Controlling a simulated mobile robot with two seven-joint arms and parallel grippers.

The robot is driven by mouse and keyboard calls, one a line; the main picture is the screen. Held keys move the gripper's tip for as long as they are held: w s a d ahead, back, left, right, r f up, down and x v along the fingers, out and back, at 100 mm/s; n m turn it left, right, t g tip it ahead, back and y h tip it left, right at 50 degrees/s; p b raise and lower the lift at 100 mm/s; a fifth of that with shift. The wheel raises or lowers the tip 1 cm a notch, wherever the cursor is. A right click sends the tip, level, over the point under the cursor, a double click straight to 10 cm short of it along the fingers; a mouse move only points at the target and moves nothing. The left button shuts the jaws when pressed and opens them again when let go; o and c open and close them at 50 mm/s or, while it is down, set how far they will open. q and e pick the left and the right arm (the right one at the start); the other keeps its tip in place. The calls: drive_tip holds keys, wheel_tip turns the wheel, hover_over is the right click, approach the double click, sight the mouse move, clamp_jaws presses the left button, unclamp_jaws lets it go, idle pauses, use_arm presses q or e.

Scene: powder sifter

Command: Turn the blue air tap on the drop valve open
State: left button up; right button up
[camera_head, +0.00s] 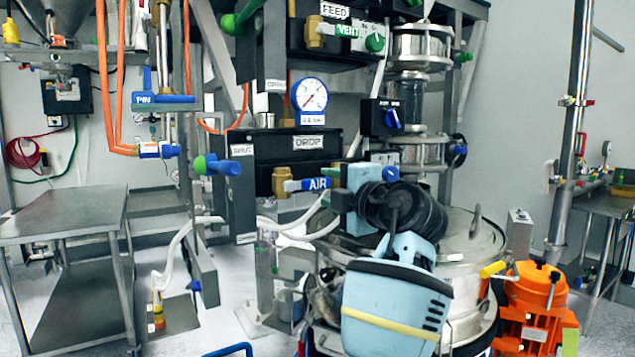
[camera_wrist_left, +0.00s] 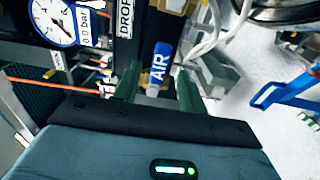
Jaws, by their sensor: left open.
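The blue air tap (camera_head: 307,184) is a flat lever marked AIR on a brass valve body, on the drop valve under the black DROP box (camera_head: 290,146). It lies roughly level in the head view. My left gripper (camera_head: 336,185) comes at the tap from the right, at the lever's free end. In the left wrist view, the blue AIR lever (camera_wrist_left: 160,62) shows between the two green fingers of my left gripper (camera_wrist_left: 157,88). The fingers are open and apart; whether either touches the lever cannot be told. My right gripper is not in view.
A pressure gauge (camera_head: 310,95) sits above the DROP box. White hoses (camera_head: 300,232) hang below. The steel sifter drum (camera_head: 470,240) is at right, an orange motor (camera_head: 532,305) beyond it. A grey table (camera_head: 70,213) stands left.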

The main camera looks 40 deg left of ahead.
sight(320, 184)
use_arm(q)
drive_tip(key=shift+p+x, duration=0.45)
drive_tip(key=shift+x, duration=2.15)
drive_tip(key=shift+c, duration=0.4)
clamp_jaws()
